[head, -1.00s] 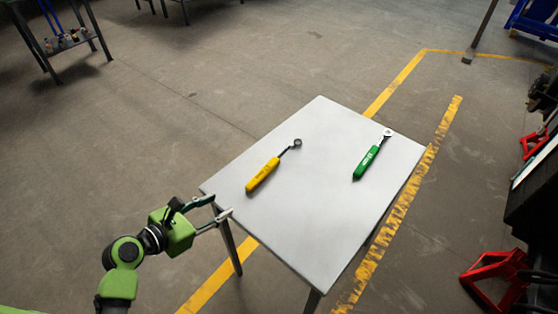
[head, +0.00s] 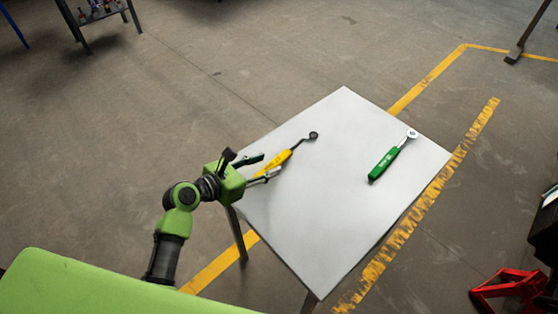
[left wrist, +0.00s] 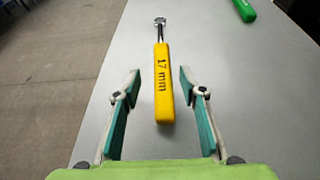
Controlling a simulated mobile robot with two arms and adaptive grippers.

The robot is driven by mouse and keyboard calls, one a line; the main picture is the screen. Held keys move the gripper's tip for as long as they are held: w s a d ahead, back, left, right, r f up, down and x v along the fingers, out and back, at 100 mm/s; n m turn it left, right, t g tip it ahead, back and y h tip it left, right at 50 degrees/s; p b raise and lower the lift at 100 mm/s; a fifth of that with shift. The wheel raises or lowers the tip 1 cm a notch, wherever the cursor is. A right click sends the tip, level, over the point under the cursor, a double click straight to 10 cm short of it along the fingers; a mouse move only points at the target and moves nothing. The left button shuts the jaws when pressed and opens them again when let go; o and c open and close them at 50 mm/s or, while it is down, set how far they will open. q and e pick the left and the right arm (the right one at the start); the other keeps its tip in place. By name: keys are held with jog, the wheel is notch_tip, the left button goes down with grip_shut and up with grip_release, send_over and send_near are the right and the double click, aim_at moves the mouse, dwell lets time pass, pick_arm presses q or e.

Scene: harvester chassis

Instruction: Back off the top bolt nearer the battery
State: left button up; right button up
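A yellow-handled ratchet wrench (head: 279,159) lies on the grey table (head: 340,210). In the left wrist view the yellow wrench (left wrist: 163,85) is marked "17 mm", its head pointing away from me. My left gripper (head: 270,166) is open at the table's left edge. Its fingers (left wrist: 158,90) stand apart on either side of the handle's near end, with gaps on both sides. A green-handled wrench (head: 388,162) lies farther right on the table; its handle end shows in the left wrist view (left wrist: 244,10). The bolt and battery are not in view. My right gripper is not in view.
Red stands (head: 505,289) are on the floor at the lower right, beside dark machinery. A shelf with small items (head: 98,14) stands at the upper left. Yellow lines mark the floor. The table is bare apart from the two wrenches.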

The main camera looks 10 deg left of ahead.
aim_at(274, 162)
pick_arm(q)
jog(key=x, duration=0.4)
jog(key=shift+s+d+r, duration=0.1)
jog(key=shift+d, duration=0.05)
jog(key=shift+w+d+f, duration=0.2)
jog(key=shift+w+d, duration=0.05)
jog(key=shift+w, duration=0.1)
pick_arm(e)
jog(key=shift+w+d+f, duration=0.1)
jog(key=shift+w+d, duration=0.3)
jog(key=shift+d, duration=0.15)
pick_arm(q)
grip_shut()
jog(key=shift+r, duration=0.1)
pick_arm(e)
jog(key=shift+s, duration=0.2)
